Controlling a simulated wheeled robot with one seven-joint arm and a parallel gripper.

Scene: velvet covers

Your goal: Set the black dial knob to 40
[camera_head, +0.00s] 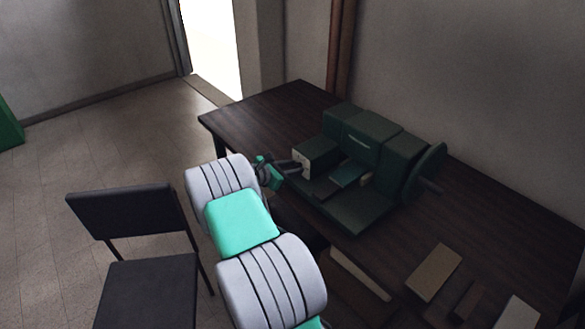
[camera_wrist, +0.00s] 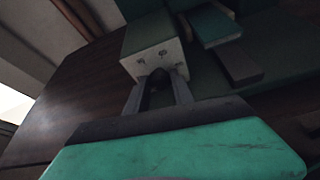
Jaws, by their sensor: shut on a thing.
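A dark green machine (camera_head: 375,150) stands on the table, with a small pale dial plate (camera_head: 302,158) on its left end. In the wrist view the pale plate (camera_wrist: 152,60) faces me and bears a few small dark marks, too small to read. The black dial knob (camera_wrist: 158,75) is a dark shape at the lower part of the plate, mostly hidden between my fingers. My gripper (camera_wrist: 158,82) is shut on the knob, its fingertips close against the plate. In the head view my gripper (camera_head: 294,166) reaches the plate from the left. The dial setting cannot be read.
The dark wooden table (camera_head: 260,115) has bare room left of and behind the machine. A handwheel (camera_head: 428,172) is on the machine's right end. Several flat blocks, one of them tan (camera_head: 433,273), lie at the front right. A black chair (camera_head: 130,215) stands at the left.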

